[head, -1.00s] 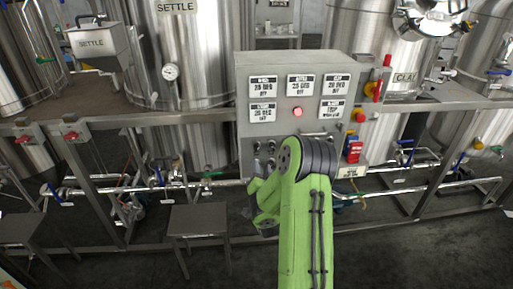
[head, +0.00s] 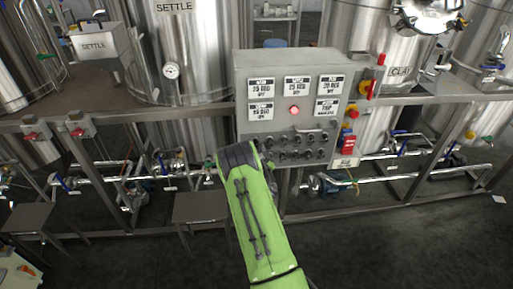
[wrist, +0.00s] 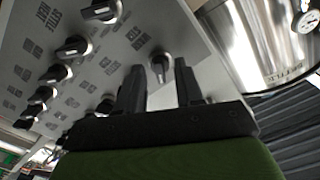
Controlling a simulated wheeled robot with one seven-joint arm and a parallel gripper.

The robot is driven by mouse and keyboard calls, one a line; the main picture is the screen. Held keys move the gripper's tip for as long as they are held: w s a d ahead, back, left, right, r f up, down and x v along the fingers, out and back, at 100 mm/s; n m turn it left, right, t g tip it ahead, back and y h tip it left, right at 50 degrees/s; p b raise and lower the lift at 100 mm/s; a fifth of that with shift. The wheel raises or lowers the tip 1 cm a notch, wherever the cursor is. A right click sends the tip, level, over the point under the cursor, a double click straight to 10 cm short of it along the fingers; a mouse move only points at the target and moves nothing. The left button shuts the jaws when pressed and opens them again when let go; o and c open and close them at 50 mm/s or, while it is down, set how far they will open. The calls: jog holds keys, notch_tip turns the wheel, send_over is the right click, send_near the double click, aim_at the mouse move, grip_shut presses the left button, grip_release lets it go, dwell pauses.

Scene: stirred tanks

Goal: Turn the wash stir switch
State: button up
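The grey control panel (head: 244,140) stands mid-picture in the head view, with rows of black rotary switches (head: 290,155) on its lower face. In the wrist view, several knobs with silver fronts show along the panel, one of them (wrist: 161,64) beyond and between my fingertips. My gripper (wrist: 160,72) is open, its two black fingers apart and pointing at that knob. I cannot tell whether they touch it. In the head view my green arm hides the gripper.
Steel tanks (head: 195,50) stand behind the panel. A metal rail and pipes with valves run below. A small grey table (head: 200,207) stands left of my arm.

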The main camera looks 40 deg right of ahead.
grip_shut()
jog(key=n+b, duration=0.3)
jog(key=n, duration=0.2)
jog(key=shift+f+n+b, duration=0.1)
jog(key=shift+n+b, duration=0.2)
jog(key=shift+b, duration=0.05)
jog(key=n+b, duration=0.1)
jog(key=n, duration=0.5)
jog(key=shift+n, duration=0.3)
dwell(0.4)
grip_release()
